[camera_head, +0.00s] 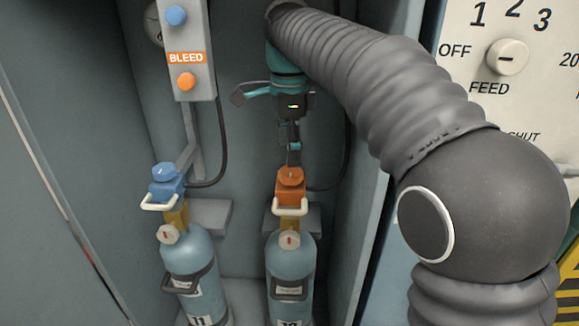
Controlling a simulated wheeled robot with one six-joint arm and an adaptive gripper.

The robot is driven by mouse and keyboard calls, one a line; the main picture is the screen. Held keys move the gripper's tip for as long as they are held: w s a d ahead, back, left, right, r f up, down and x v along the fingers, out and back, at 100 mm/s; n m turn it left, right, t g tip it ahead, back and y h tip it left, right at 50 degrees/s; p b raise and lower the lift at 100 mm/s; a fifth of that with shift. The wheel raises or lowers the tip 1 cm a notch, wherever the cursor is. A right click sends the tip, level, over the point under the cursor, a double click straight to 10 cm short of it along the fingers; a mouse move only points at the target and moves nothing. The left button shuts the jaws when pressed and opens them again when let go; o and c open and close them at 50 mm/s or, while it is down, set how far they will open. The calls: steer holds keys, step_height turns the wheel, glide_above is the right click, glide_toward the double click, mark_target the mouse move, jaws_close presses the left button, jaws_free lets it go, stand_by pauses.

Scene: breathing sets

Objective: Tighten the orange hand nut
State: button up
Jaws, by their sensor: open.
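The orange hand nut (290,186) sits on top of the right-hand blue-grey cylinder (290,262), above a white loop handle (290,209). My gripper (293,158) points down just above the nut, roughly in line with it. The gripper is open and holds nothing that I can see. Its fingers are small and dark here and overlap each other. I cannot tell whether the fingertips touch the top of the nut.
A second cylinder (190,268) with a blue hand nut (166,182) stands to the left. A grey BLEED box (187,50) with blue and orange knobs is on the back wall. A panel with a FEED dial (507,57) is at the right. The recess is narrow.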

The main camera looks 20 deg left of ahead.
mark_target(289, 171)
steer(key=shift+f, duration=2.45)
steer(key=c, duration=1.2)
